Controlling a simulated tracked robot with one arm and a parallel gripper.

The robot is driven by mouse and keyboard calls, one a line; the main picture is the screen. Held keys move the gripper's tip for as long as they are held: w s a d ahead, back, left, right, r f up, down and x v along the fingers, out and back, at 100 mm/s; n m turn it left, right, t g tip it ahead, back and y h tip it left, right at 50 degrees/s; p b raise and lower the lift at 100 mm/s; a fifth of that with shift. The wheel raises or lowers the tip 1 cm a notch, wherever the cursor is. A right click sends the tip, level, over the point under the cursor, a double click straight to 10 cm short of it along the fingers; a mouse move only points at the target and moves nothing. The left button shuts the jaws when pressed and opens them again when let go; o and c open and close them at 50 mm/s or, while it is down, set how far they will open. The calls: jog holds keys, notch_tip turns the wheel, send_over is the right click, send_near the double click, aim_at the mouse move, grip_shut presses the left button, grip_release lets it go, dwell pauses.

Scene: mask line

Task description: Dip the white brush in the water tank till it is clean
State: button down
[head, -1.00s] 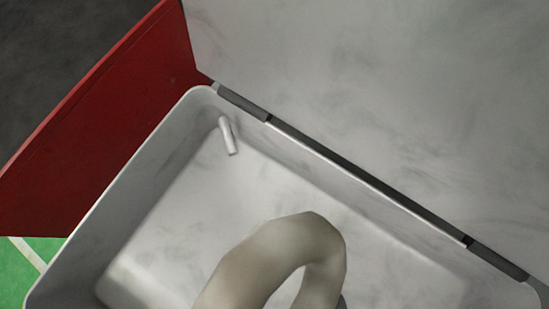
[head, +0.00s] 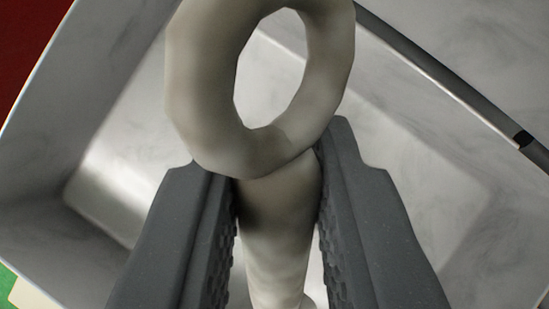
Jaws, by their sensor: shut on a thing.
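The white brush (head: 275,235) is off-white, with a ring-shaped end at the top of the picture and a shaft running down. My gripper (head: 278,190) is shut on the shaft just below the ring, one dark grey finger on each side. The bristle end is not visible. The brush is in front of a pale grey open tank (head: 110,110), whose walls and floor show around it. I cannot tell whether the tank holds water, nor how deep the brush is in it.
A dark hinge bar (head: 450,80) runs along the tank's right edge, with a pale lid panel (head: 500,40) beyond it. A red surface (head: 25,35) is at the upper left. A bit of green floor (head: 8,290) shows at the lower left.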

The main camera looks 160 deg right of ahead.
notch_tip(320, 180, down, 10)
jog(key=b, duration=0.4)
jog(key=shift+f, duration=0.2)
dwell(0.4)
dwell(6.5)
